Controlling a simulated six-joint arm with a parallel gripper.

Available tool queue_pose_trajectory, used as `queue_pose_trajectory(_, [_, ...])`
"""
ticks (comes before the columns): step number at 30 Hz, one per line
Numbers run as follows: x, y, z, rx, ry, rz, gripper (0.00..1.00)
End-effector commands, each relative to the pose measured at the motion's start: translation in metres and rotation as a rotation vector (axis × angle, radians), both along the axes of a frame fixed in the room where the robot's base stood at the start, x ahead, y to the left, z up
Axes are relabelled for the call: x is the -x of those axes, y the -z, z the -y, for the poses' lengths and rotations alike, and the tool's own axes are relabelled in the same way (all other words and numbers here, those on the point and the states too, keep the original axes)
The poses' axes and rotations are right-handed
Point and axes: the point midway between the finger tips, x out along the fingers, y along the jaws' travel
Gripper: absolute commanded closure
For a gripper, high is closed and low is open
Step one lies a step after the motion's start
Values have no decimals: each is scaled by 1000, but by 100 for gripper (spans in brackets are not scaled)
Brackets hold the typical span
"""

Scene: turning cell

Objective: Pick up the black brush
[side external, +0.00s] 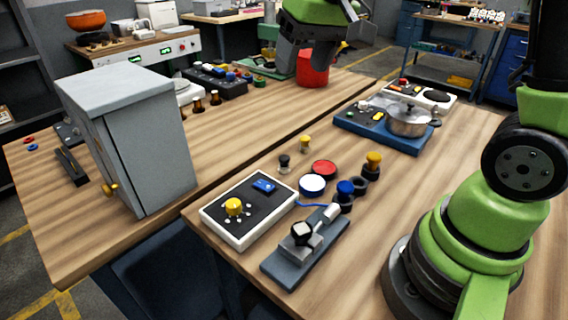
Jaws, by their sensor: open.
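No object shows clearly as a black brush. A dark, elongated item (71,166) lies at the left end of the left table, beside the grey cabinet, but I cannot tell whether it is the brush. My gripper (324,60) hangs at the top middle, below a green wrist, partly cut off by the frame edge. Its dark grey jaws look apart, in front of a red cylinder (316,70). It is far from the dark item, and I see nothing held in it.
A tall grey cabinet (140,140) stands on the left table. The front table holds a white-edged control box (246,234), a grey lever fixture (290,264), several small knobs and a blue tray (365,133) with a metal pot (408,121).

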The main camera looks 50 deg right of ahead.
Motion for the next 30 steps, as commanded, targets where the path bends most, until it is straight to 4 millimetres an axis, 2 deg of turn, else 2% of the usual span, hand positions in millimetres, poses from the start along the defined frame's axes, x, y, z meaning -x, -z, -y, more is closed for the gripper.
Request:
queue_pose_trajectory(1, [-16,16,7,9,-2,-42,42])
queue_pose_trajectory(6, [-57,74,29,36,-19,-156,42])
queue_pose_trajectory(12, [-80,142,50,55,-41,-260,42])
queue_pose_trajectory(15, [-83,162,56,59,-48,-289,42])
queue_pose_trajectory(24, [-84,204,59,61,-52,-309,42])
queue_pose_trajectory(30, [-85,222,59,61,-52,-305,42])
